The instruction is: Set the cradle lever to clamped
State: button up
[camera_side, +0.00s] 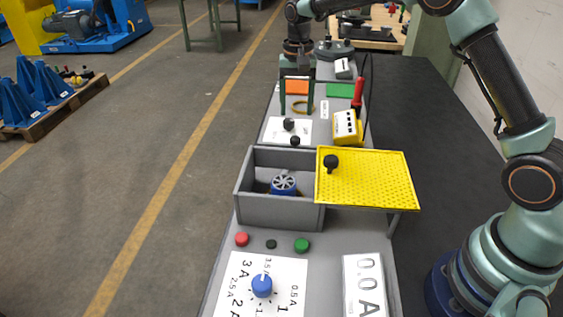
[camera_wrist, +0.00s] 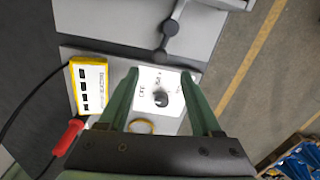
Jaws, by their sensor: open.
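In the side view a small dark knob (camera_side: 295,140) shows just behind the grey box, perhaps the same lever. My gripper (camera_side: 297,110) is open and empty, its green fingers pointing down behind the white card. In the wrist view my gripper (camera_wrist: 160,76) has its fingers apart, on either side of a white card (camera_wrist: 147,82) with a black dial (camera_wrist: 160,98).
A yellow meter (camera_side: 346,127), a red-handled tool (camera_side: 358,92) and a yellow ring (camera_wrist: 140,126) lie near my gripper. The dark mat (camera_side: 430,130) at right is mostly clear.

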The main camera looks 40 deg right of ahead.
aim_at(295, 137)
notch_tip(295, 137, down, 9)
jog(key=shift+r, duration=0.1)
jog(key=shift+c, duration=0.3)
grip_shut()
dwell(1.4)
